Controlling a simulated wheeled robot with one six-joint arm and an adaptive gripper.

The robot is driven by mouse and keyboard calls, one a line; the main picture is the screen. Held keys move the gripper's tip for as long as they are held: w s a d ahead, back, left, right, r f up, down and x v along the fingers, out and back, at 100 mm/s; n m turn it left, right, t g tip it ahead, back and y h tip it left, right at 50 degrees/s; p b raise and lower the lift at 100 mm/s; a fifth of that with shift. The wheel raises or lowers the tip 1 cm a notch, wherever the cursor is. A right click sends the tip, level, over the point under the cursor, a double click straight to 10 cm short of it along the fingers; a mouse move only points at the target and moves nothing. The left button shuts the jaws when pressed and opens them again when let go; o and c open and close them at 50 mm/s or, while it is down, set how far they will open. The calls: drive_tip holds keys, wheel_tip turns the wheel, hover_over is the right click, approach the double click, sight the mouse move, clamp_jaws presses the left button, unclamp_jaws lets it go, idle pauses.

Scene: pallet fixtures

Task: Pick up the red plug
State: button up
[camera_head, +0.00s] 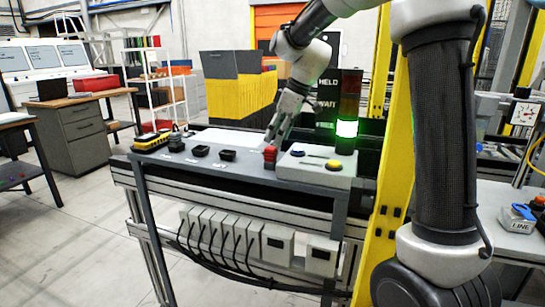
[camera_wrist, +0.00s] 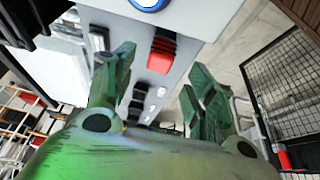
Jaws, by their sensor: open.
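The red plug (camera_head: 270,154) stands upright on the grey bench top, just left of the white button box. In the wrist view the red plug (camera_wrist: 162,52) shows between and beyond the two fingertips. My gripper (camera_head: 273,136) is just above the plug, pointing down at it. In the wrist view my gripper (camera_wrist: 159,66) is open, with one green-lit finger on each side and a clear gap between them. I cannot tell whether a finger touches the plug; nothing is held.
The white button box (camera_head: 316,167) with blue and yellow buttons stands right of the plug. A lit green stack light (camera_head: 347,129) rises behind it. Black sockets (camera_head: 228,155) and a yellow device (camera_head: 150,140) sit to the left. A yellow post (camera_head: 381,150) stands at the right.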

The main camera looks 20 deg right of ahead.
sight(272, 147)
drive_tip(key=x, duration=0.6)
drive_tip(key=shift+f, duration=0.1)
drive_tip(key=c, duration=1.1)
